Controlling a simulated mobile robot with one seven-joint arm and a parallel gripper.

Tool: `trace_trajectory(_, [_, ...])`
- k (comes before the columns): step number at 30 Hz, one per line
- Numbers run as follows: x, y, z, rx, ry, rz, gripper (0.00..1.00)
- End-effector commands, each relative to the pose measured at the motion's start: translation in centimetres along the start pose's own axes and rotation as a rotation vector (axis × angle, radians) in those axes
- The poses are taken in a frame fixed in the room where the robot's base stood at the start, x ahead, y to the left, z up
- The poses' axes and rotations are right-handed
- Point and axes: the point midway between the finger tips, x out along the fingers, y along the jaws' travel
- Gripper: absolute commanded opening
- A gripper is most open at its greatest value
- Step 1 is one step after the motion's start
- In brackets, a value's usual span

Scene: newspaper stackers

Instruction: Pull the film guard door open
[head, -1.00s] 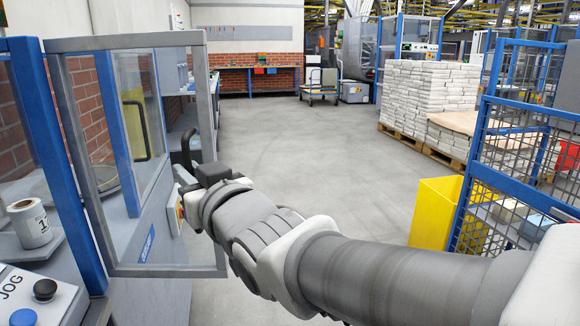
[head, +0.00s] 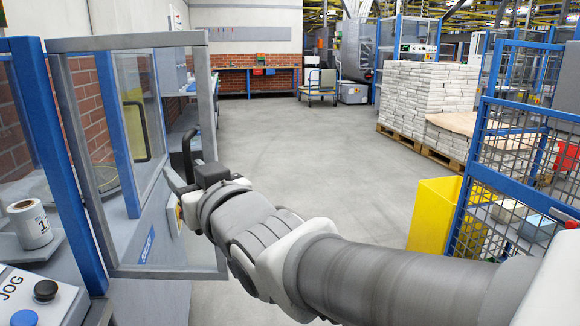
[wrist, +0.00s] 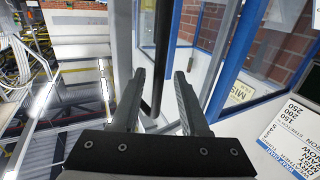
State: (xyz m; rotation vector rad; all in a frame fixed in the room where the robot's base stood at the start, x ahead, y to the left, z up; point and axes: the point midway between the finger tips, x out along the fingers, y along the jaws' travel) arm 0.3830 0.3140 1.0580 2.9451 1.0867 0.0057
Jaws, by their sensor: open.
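The film guard door (head: 130,42) is a clear panel in a grey frame at the left of the head view. It stands swung out from the blue machine frame (head: 62,165). Its black bar handle (head: 188,152) is upright near the door's free edge; it also shows in the wrist view (wrist: 163,50). My gripper (head: 180,180) is at the handle's lower part. In the wrist view, my gripper (wrist: 160,75) is open, with the bar between its two grey fingers and gaps on both sides. Whether either finger touches it is hidden in the head view.
A yellow bin (head: 432,215) and a blue mesh fence (head: 515,165) stand at the right. Paper stacks (head: 425,90) sit on pallets behind. A JOG panel (head: 35,295) and a white roll (head: 30,224) are at the near left. The grey floor (head: 310,140) between is clear.

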Motion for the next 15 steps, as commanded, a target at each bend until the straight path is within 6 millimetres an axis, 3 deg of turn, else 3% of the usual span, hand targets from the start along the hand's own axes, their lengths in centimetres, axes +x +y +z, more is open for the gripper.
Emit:
trace_trajectory(8, [-1.2,0.1,-0.1,0.000,-0.001,0.002,0.45])
trace_trajectory(15, [-5.2,0.0,-0.3,-0.001,0.001,0.001,0.45])
